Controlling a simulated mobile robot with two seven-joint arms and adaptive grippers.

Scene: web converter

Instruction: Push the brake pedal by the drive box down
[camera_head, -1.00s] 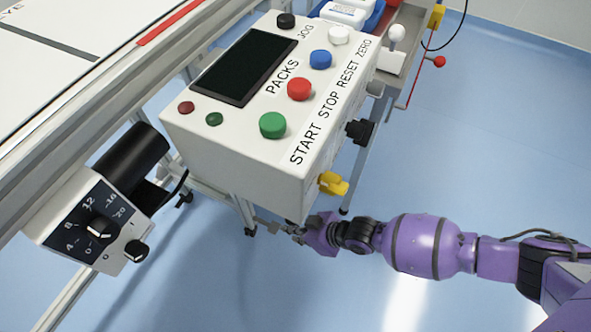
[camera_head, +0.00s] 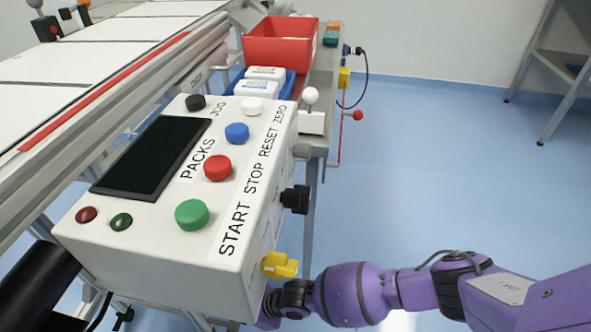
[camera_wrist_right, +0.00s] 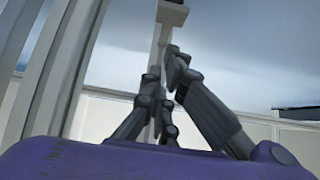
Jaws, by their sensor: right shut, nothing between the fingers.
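I cannot make out the brake pedal for certain in either view. A pale block on a thin upright stem (camera_wrist_right: 172,14) stands at the top of the right wrist view, just beyond my fingertips; I cannot tell whether it is the pedal or whether I touch it. My right gripper (camera_wrist_right: 168,75) is shut and empty. In the head view its fingers are hidden below the control box, with only the purple wrist showing. The drive box itself is out of view; a black cylinder (camera_head: 38,288) shows at the lower left. My left gripper is not in view.
The white control box (camera_head: 150,265) with coloured buttons stands above my right wrist. A red bin (camera_head: 281,44) is farther back.

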